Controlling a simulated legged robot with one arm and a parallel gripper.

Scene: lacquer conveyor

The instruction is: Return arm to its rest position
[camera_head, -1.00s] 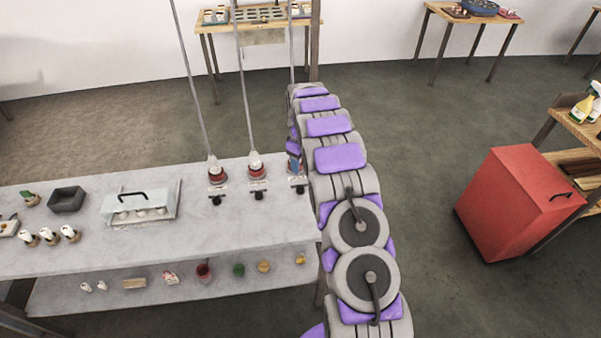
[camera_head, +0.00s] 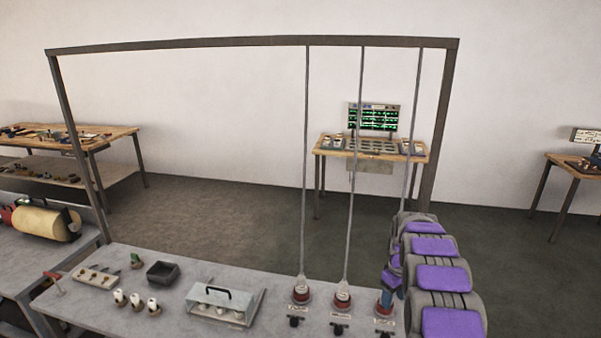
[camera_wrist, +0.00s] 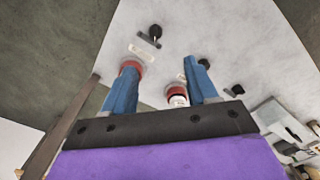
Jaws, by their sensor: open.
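My gripper (camera_wrist: 161,66) is open in the wrist view, its two blue fingers apart with pale tabletop between their tips. In the head view my gripper (camera_head: 386,292) hangs at the table's right end, partly hidden by my purple and grey arm. One finger overlaps the rightmost red-ringed fitting (camera_head: 384,309). That fitting also shows beside the left finger in the wrist view (camera_wrist: 133,66); I cannot tell whether they touch. A red and white fitting (camera_wrist: 177,97) shows lower, between the fingers. Nothing is held.
The grey table (camera_head: 250,315) carries two more red fittings (camera_head: 301,292) (camera_head: 342,297) under hanging cables. A clear-sided box with a black handle (camera_head: 222,301), a dark tray (camera_head: 164,272) and small white-topped pieces (camera_head: 136,301) stand left. A metal frame (camera_head: 250,43) spans overhead, its post (camera_head: 437,140) near my arm.

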